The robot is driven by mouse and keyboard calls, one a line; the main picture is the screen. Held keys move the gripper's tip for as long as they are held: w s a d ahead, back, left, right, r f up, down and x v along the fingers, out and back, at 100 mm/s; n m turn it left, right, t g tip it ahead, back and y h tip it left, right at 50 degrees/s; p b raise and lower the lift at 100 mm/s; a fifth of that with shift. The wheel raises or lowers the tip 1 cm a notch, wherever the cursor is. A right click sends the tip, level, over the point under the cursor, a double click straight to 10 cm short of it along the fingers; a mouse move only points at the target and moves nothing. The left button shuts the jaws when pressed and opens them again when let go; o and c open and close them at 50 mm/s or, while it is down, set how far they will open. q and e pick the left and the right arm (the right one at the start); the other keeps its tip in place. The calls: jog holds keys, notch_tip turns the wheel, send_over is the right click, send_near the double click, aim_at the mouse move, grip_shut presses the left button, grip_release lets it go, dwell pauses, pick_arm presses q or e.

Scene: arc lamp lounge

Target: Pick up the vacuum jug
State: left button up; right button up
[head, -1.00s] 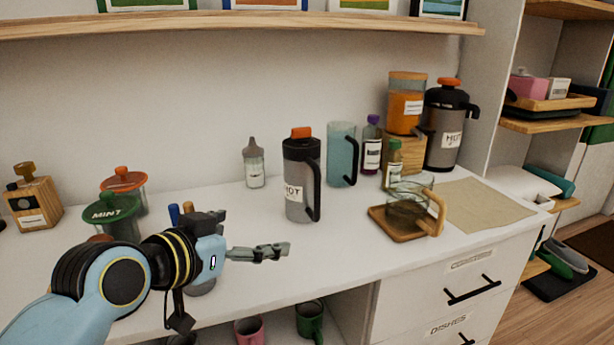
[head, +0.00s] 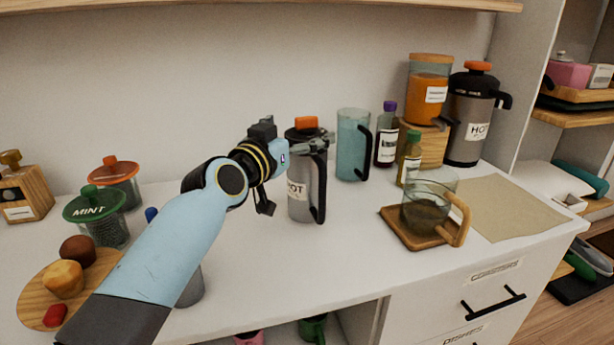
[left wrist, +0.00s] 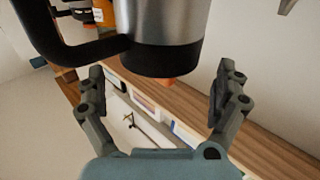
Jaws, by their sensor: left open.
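The vacuum jug (head: 298,205) is a grey cylinder with a dark lid, an orange top, a black handle on its right and a label ending in "OT". It stands upright on the white counter. My left gripper (head: 303,139) is open at the height of the jug's lid, in front of its upper part and hiding some of it. In the left wrist view the jug (left wrist: 165,22) appears upside down, with its dark lid (left wrist: 162,58) ahead between the spread fingers (left wrist: 162,95). I see no grip on it. My right gripper is not in view.
A blue glass pitcher (head: 352,150) stands just right of the jug. A similar HOT jug (head: 466,133) stands at the back right. A glass cup on a wooden tray (head: 392,228) sits at front right; a green MINT jar (head: 96,213) and a food board (head: 28,290) are left.

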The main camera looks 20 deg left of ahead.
aim_at(303, 131)
pick_arm(q)
jog(key=w, duration=0.3)
jog(key=shift+w+d+f, duration=0.25)
jog(key=shift+d+f, duration=0.05)
jog(key=shift+d, duration=0.05)
jog(key=c, duration=1.6)
jog(key=shift+r, duration=0.2)
